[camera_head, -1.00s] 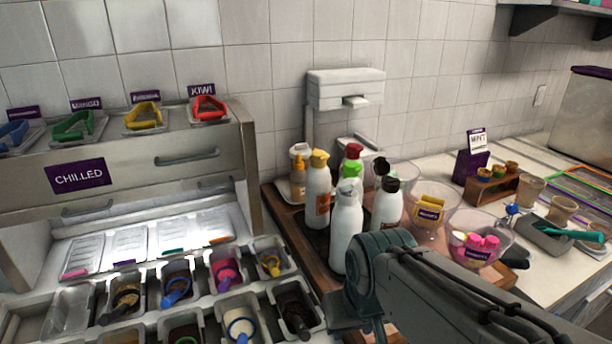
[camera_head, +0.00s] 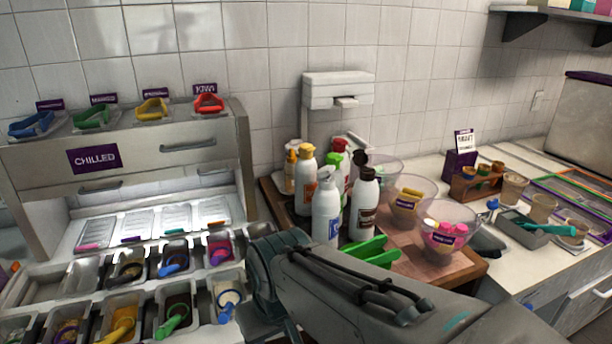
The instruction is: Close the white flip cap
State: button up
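Several squeeze bottles stand upright in a group on a wooden board. The front white bottle (camera_head: 326,216) has a pale grey-white cap (camera_head: 326,181); a small piece sticks up at its top, and it looks raised, though it is small in view. My arm crosses the lower middle of the picture in front of the bottles and bends down at the left. My gripper is not visible; the arm's end runs out of the bottom edge. The arm appears apart from the white bottle.
Beside it, a bottle with a dark cap (camera_head: 363,205) seems to have its lid up. Yellow-, red- and green-capped bottles crowd behind. Green tongs (camera_head: 372,250) lie on the board (camera_head: 462,268), with clear bowls to the right. Topping bins fill the lower left.

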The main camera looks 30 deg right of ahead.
aim_at(324, 171)
jog(key=k, duration=0.65)
jog(key=z, duration=0.65)
jog(key=i, duration=0.6)
jog(key=z, duration=0.05)
